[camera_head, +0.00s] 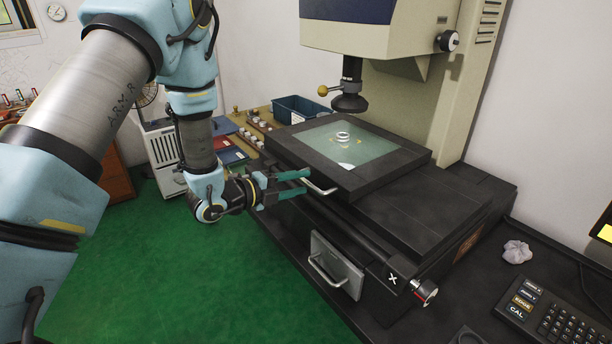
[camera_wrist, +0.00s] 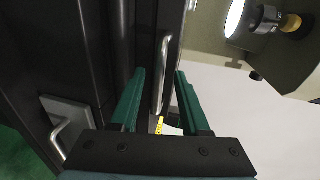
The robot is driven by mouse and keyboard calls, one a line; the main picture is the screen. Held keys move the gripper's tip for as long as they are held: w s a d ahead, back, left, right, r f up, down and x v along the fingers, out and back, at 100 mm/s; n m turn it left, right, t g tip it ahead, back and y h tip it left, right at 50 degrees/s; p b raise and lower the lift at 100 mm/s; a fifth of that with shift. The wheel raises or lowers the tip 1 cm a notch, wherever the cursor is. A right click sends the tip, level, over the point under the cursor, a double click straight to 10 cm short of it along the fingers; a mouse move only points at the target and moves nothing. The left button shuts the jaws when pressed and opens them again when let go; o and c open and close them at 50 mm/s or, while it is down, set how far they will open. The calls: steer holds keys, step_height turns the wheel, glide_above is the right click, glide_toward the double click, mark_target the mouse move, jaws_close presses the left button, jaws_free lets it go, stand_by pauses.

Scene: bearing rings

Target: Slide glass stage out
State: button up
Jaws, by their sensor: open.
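The glass stage is a pale glass plate in a thick black frame (camera_head: 290,155), on the black base of the measuring machine. A small metal ring (camera_head: 343,136) stands on the glass. A silver bar handle (camera_head: 322,188) is on the frame's front side. My gripper (camera_head: 304,182) is open at this handle, its green fingers pointing at the frame. In the wrist view the handle (camera_wrist: 161,72) shows between the two fingers (camera_wrist: 160,78), with gaps visible on both sides. I cannot tell whether either finger touches it.
A lower grey panel with its own handle (camera_head: 327,272) is below the stage. The lens column (camera_head: 350,92) hangs above the glass. A blue bin (camera_head: 298,108) and a wooden board with small parts stand behind. A keypad (camera_head: 560,318) is at right. Green floor in front is clear.

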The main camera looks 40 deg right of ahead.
steer(key=shift+x, duration=1.2)
steer(key=shift+c, duration=0.3)
jaws_close()
